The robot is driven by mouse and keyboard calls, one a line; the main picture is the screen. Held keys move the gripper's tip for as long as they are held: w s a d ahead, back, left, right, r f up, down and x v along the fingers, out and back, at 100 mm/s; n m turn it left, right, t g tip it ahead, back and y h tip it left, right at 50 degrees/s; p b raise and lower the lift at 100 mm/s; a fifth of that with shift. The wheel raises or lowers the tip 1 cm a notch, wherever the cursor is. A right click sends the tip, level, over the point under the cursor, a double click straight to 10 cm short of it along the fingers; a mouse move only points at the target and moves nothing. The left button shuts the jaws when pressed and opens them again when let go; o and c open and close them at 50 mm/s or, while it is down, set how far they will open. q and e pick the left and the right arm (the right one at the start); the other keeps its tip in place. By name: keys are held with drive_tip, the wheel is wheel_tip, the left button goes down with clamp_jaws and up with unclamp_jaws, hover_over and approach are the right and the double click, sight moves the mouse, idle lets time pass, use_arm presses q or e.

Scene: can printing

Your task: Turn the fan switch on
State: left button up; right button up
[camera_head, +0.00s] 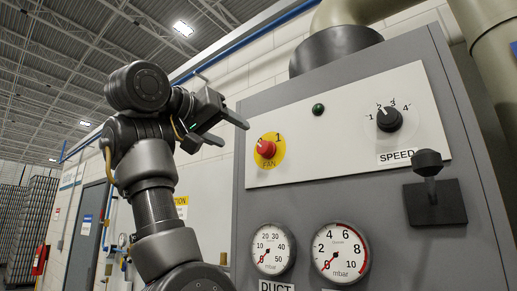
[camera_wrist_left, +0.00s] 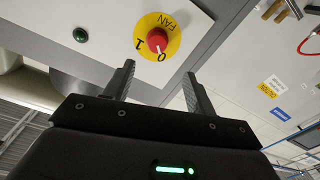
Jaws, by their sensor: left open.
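The fan switch (camera_head: 266,149) is a red knob on a round yellow plate marked FAN, 0 and 1. It sits at the left of the white panel on the grey cabinet. It also shows in the left wrist view (camera_wrist_left: 158,40), where the knob lies beyond and between the two fingertips, near the 0 mark. My left gripper (camera_head: 230,131) is open and empty, up and to the left of the switch in the head view, and apart from it. In the left wrist view my left gripper (camera_wrist_left: 158,72) shows both fingers spread. My right gripper is not in view.
A dark green lamp (camera_head: 318,109) and a black SPEED knob (camera_head: 389,119) are on the same panel. A black lever (camera_head: 430,165) juts out at the right. Two gauges (camera_head: 273,248) (camera_head: 340,252) are below. Open space lies left of the cabinet.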

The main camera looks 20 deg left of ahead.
sight(262, 147)
use_arm(q)
drive_tip(key=p+x, duration=0.3)
drive_tip(key=x, duration=0.1)
drive_tip(key=p+x, duration=0.3)
drive_tip(key=x, duration=0.2)
drive_tip(key=shift+w+d+r, duration=0.1)
drive_tip(key=shift+d+r, duration=0.1)
drive_tip(key=shift+d, duration=0.05)
drive_tip(key=shift+w+d+f+p, duration=0.15)
drive_tip(key=shift+w+d+p, duration=0.1)
drive_tip(key=shift+w+p, duration=0.35)
drive_tip(key=shift+d, duration=0.1)
drive_tip(key=shift+f, duration=0.1)
drive_tip(key=c, duration=1)
